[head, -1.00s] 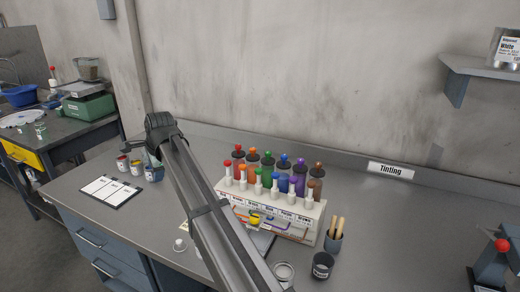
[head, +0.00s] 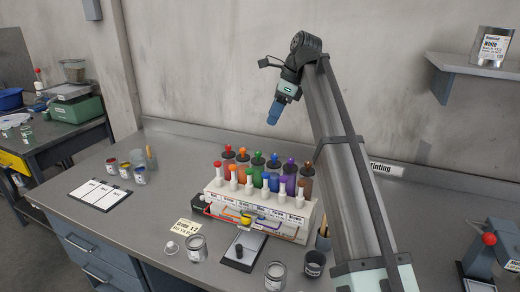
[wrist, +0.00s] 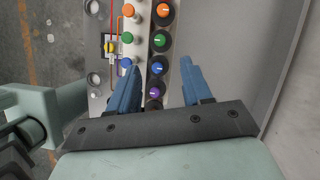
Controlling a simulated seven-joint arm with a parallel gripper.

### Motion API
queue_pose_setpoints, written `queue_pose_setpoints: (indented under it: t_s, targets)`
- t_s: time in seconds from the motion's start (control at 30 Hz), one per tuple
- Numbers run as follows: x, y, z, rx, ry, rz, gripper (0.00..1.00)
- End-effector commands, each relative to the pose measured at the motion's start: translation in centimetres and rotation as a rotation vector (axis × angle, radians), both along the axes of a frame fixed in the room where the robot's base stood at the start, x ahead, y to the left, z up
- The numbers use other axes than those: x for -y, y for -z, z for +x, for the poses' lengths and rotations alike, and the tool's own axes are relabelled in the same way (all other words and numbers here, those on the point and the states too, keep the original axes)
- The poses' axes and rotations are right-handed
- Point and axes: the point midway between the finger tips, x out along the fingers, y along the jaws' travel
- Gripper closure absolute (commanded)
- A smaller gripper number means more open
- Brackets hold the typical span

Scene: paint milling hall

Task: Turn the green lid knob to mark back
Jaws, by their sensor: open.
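A dispenser rack (head: 240,205) holds a back row of coloured canisters with round lid knobs. The green lid knob (head: 257,156) is third from the left; it also shows in the wrist view (wrist: 160,41) as a round green disc with a white pointer line lying roughly crosswise. No marks around it can be read. My gripper (head: 273,115) is open and empty, pointing down above the rack and clear of it. In the wrist view its blue fingers (wrist: 159,64) lie either side of the lid-knob column, with the blue lid knob (wrist: 157,68) between the tips and the green one just beyond.
Orange (wrist: 163,11) and purple (wrist: 154,92) lid knobs neighbour the row. A front row of pump knobs (head: 249,174) runs beside it. A jar (head: 196,248), a dark cup (head: 314,264) and a scale (head: 243,251) stand in front.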

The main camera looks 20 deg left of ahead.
Motion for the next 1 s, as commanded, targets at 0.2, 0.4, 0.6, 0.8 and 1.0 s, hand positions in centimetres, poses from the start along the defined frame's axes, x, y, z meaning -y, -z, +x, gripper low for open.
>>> queue_pose_setpoints:
  t_s: [0.2,0.4,0.6,0.8,1.0]
  targets:
    - [0.8,0.3,0.1,-0.014,0.014,-0.001,0.51]
    - [-0.3,3.0,-0.3,-0.014,0.013,-0.002,0.51]
    - [-1.6,6.2,-0.7,-0.014,0.012,-0.002,0.51]
    - [-2.9,9.2,-1.0,-0.014,0.012,-0.002,0.51]
    - [-3.7,11.4,-1.1,-0.013,0.012,-0.001,0.51]
